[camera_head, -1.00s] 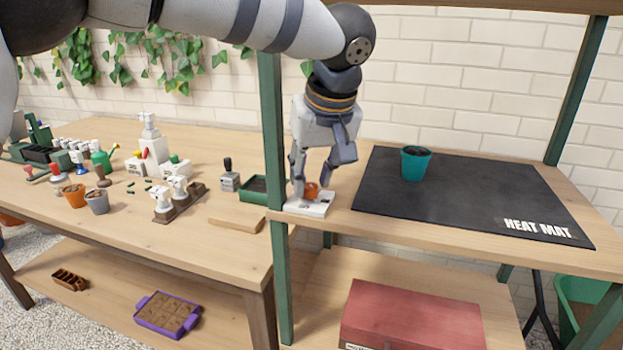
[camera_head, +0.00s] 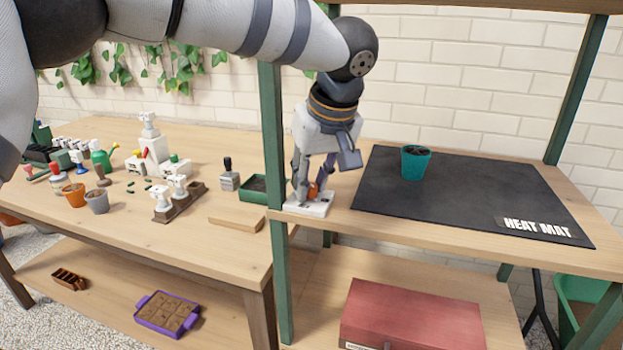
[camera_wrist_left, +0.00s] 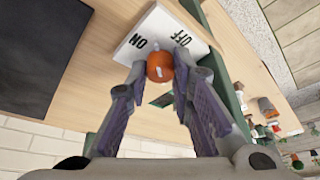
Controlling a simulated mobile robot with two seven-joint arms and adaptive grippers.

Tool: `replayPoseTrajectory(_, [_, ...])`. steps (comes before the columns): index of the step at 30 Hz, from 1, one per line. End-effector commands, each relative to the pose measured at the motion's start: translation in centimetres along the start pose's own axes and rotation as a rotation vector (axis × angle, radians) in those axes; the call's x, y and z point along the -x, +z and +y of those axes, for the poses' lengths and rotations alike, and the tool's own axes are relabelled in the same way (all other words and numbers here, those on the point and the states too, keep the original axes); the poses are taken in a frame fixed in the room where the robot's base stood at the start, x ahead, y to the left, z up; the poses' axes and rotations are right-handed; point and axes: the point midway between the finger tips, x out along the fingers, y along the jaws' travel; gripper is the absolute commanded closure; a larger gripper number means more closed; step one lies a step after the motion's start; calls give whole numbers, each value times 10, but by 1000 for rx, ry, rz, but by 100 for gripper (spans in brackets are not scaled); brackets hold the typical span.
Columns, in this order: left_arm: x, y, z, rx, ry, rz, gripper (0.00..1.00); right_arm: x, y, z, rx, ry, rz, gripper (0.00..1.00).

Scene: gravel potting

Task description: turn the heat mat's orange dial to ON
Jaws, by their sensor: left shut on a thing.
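The orange dial (camera_head: 313,190) sits on a white control plate (camera_head: 306,208) at the left end of the shelf, beside the green post. In the left wrist view the dial (camera_wrist_left: 160,67) has a white mark, and the plate (camera_wrist_left: 155,25) reads ON on the left and OFF on the right. I cannot tell clearly which word the mark points to. My left gripper (camera_wrist_left: 160,64) points down and is shut on the dial, one finger on each side. The black heat mat (camera_head: 470,195) lies flat to the right of the plate. My right gripper is not in view.
A teal pot (camera_head: 415,162) of soil stands on the mat. The green post (camera_head: 272,150) rises close to the left of my gripper. The left bench holds a green tray (camera_head: 258,196), a stamp (camera_head: 229,178) and several pots and tools. A red box (camera_head: 411,318) lies below.

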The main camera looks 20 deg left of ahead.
Motion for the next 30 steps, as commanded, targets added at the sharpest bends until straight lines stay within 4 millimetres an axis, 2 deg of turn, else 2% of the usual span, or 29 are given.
replayPoseTrajectory(18, [-2, -1, 2, 455, -191, -15, 100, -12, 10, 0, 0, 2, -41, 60])
replayPoseTrajectory(30, [-1, -2, 2, 622, -258, -18, 100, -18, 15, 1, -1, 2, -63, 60])
